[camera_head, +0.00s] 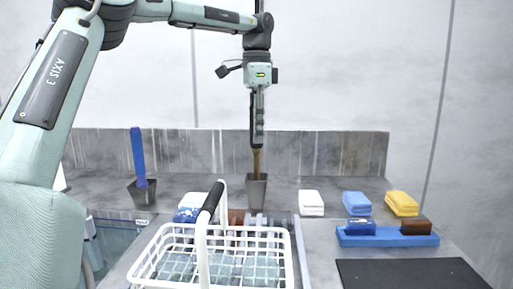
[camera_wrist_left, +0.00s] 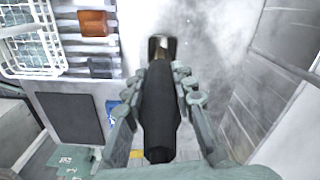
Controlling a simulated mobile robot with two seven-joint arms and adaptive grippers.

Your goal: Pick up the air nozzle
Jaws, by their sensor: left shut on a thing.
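My left gripper (camera_head: 257,112) points down from above at the back of the counter. It is shut on the air nozzle, a long black handle with a brass-coloured lower part (camera_head: 256,162). The nozzle stands upright, its lower end at or inside the mouth of a grey tapered holder (camera_head: 257,192); how deep is hidden. In the left wrist view the fingers (camera_wrist_left: 160,88) lie on both sides of the black nozzle handle (camera_wrist_left: 159,115), and the holder (camera_wrist_left: 155,45) shows beyond its tip. My right gripper is not in view.
A white wire basket (camera_head: 160,262) stands in front. A second holder (camera_head: 141,194) with a blue handle (camera_head: 137,155) is at left. White (camera_head: 311,203), blue (camera_head: 357,203) and yellow (camera_head: 402,203) stacks, a blue tray (camera_head: 385,241) and a black mat (camera_head: 410,274) are at right.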

